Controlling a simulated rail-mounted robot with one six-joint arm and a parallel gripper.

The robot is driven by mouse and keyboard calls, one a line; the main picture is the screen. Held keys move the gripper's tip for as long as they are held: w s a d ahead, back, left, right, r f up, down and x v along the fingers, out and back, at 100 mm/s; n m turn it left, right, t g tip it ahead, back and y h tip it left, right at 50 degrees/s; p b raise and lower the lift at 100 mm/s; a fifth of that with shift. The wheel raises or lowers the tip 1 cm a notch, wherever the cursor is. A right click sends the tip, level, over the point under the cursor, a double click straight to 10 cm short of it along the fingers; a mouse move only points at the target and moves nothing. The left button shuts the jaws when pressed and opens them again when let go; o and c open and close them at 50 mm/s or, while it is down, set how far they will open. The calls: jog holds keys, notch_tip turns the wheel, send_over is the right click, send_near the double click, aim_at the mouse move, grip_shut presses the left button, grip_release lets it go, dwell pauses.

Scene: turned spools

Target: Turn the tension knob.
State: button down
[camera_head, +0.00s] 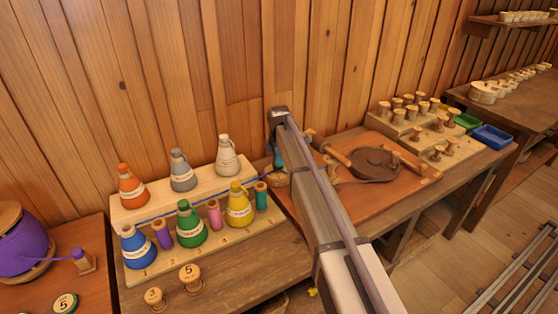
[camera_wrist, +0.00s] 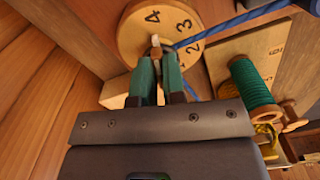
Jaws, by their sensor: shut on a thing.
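The tension knob (camera_wrist: 133,32) shows in the wrist view as a round pale wooden dial with numbers such as 4, 3 and 2, and a small raised grip at its middle. My gripper (camera_wrist: 157,60) has its two green fingers shut on that raised grip, which is mostly hidden between the fingertips. In the head view my gripper (camera_head: 278,158) is at the right end of the spool stand, and my arm hides part of that area.
A blue cord (camera_wrist: 235,22) runs by the dial. A green thread spool (camera_wrist: 250,85) stands to the right. In the head view, labelled bottles (camera_head: 190,225) fill the stand at left, and a tray with a dark round tool (camera_head: 375,163) lies at right.

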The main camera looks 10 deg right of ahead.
dwell(0.3)
jog(key=c, duration=1.2)
grip_release()
jog(key=shift+r, duration=0.1)
notch_tip(320, 180, up, 11)
jog(key=p, duration=1.1)
jog(key=shift+f, duration=0.2)
